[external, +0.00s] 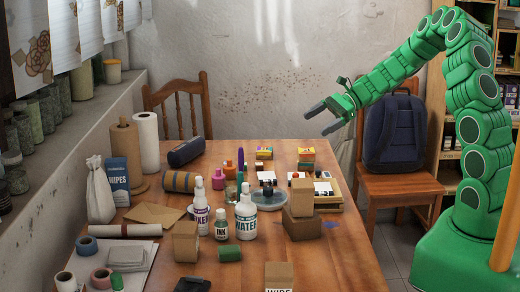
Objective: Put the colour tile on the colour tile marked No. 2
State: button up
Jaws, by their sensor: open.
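My gripper (318,123) is open and empty, in the air above the back right part of the table. No tile can be told for sure, and no No. 2 mark is readable. Small coloured blocks lie below my gripper: a yellow and red pair (306,153) at the back, and another yellow one (263,153) to its left. White cards with dark items on them (323,189) lie nearer. A flat blue patch (330,225) lies on the table right of the cardboard boxes.
Cardboard boxes (302,227) stand at the table's middle right. White bottles (246,217), a dark round case (186,152), paper rolls (147,142) and tape rolls (101,279) crowd the left and middle. The table's front right (345,265) is clear. A chair with a backpack (393,132) stands behind.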

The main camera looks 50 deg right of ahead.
jog(key=s+a+r+n+g+h, duration=0.1)
jog(key=s+a+r+n+g, duration=0.1)
jog(key=s+a+r+n, duration=0.25)
jog(key=s+a+r+n+g+h, duration=0.1)
jog(key=s+a+r+n+g, duration=0.15)
jog(key=s+a, duration=0.45)
jog(key=s+a+r+n+g+h, duration=0.1)
jog(key=s+a+r+n+g, duration=0.15)
jog(key=s+a+n, duration=0.4)
jog(key=s+d+r+n+h, duration=0.1)
jog(key=s+d+n+h, duration=0.2)
jog(key=s, duration=0.9)
jog(key=s+d+r+n+h, duration=0.1)
jog(key=s+d+n+h, duration=0.2)
jog(key=s, duration=1)
jog(key=d+h, duration=0.2)
jog(key=d, duration=0.1)
jog(key=shift+d+r+h, duration=0.15)
jog(key=shift+d+h, duration=0.05)
jog(key=shift+h, duration=0.1)
